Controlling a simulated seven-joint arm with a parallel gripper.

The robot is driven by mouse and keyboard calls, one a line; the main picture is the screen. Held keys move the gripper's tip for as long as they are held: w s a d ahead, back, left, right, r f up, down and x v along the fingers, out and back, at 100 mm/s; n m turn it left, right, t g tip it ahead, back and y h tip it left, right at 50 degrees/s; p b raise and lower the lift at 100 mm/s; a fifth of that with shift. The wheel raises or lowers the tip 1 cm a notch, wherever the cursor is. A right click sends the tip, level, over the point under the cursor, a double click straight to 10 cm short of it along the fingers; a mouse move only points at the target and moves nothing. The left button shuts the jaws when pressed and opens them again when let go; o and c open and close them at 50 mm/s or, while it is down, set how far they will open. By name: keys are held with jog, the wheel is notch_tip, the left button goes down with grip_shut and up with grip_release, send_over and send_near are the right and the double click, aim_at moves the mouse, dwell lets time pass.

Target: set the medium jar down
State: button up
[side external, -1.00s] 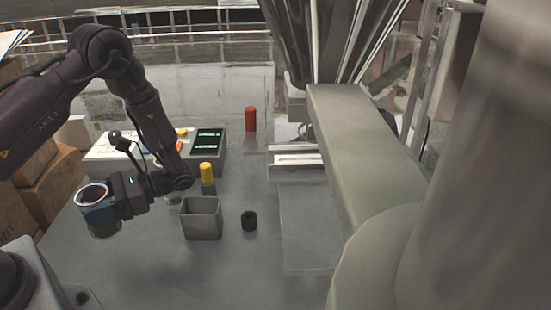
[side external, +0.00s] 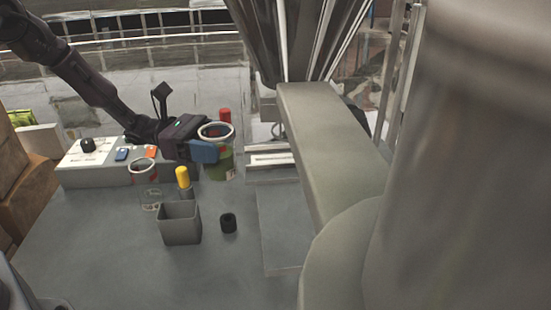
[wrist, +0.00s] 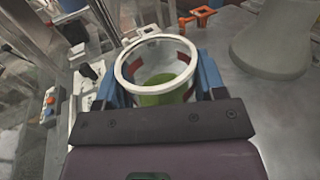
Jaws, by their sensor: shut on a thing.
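My gripper (side external: 207,151) is shut on the medium jar (side external: 221,168), a clear jar with a white rim and green contents. In the wrist view, the jar (wrist: 158,70) sits between the blue fingers of my gripper (wrist: 158,82), its open mouth facing the camera. It looks about upright in the side view, left of the filler's platform. I cannot tell whether its base touches the table.
A clear jar (side external: 144,172) stands left by the white control panel (side external: 82,160); a smaller clear one (side external: 152,199) is in front. A yellow cylinder (side external: 183,177), grey bin (side external: 180,225), black cylinder (side external: 228,223) and red cylinder (side external: 225,116) are nearby. The front table is clear.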

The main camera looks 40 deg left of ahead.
jog(key=w+a+r+n+t+y, duration=0.3)
jog(key=w+r+n+t+y, duration=0.15)
jog(key=w+t, duration=0.2)
send_over(276, 158)
notch_tip(276, 158, down, 9)
jog(key=shift+d+f+g+h, duration=0.1)
jog(key=shift+f+g+h, duration=0.2)
jog(key=shift+f, duration=1.4)
jog(key=shift+f, duration=0.15)
jog(key=o, duration=1)
